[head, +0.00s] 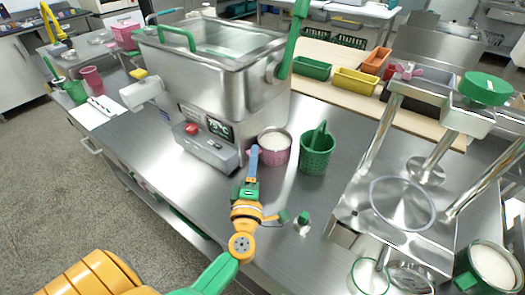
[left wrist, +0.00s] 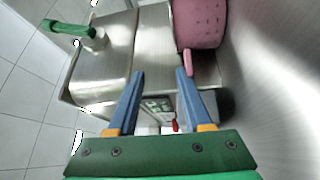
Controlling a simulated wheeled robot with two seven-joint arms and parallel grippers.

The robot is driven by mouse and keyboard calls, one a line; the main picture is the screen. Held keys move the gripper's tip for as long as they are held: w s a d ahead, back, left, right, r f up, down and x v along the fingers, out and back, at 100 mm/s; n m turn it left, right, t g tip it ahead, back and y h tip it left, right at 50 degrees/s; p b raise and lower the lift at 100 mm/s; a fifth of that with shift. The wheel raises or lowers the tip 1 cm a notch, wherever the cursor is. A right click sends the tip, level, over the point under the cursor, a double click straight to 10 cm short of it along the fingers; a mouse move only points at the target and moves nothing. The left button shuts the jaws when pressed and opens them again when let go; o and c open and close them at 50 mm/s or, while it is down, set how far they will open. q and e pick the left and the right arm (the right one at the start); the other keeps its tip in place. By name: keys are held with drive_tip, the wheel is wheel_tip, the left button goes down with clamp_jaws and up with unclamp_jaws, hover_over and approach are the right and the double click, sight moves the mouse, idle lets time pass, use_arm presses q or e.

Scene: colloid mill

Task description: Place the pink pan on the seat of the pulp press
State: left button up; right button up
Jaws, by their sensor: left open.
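The pink pan (head: 275,150), with white contents, stands on the steel counter beside the box-shaped mill. It also shows upside down in the left wrist view (left wrist: 200,25), its short pink handle pointing towards the right-hand finger. My left gripper (head: 252,158) is open and empty at the pan's left side in the head view. In the left wrist view the fingers (left wrist: 160,74) are apart, and the handle is by the tip of one, not clearly between them. The steel frame at the right, apparently the pulp press (head: 433,105), has a round plate (head: 403,203) low between its legs. My right gripper is not in view.
A green perforated basket (head: 316,155) stands right of the pan. The mill (head: 215,75) rises behind my left gripper. A small green-topped item (head: 302,222) lies in front. A white-filled green container (head: 491,266) and glassware (head: 370,276) stand at bottom right. Coloured bins (head: 355,81) line the back.

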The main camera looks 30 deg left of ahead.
sight(269, 150)
use_arm(q)
drive_tip(key=f, duration=0.1)
drive_tip(key=s+f+g, duration=0.1)
drive_tip(key=shift+f+n+h, duration=0.3)
drive_tip(key=shift+n, duration=0.1)
drive_tip(key=shift+w+a+f, duration=0.1)
drive_tip(key=shift+w+f, duration=0.15)
drive_tip(key=x, duration=0.6)
drive_tip(key=shift+w+a+f+b, duration=0.2)
drive_tip(key=shift+a+f+b, duration=0.05)
drive_tip(key=shift+f+b, duration=0.1)
drive_tip(key=shift+s, duration=0.1)
drive_tip(key=shift+c, duration=0.4)
clamp_jaws()
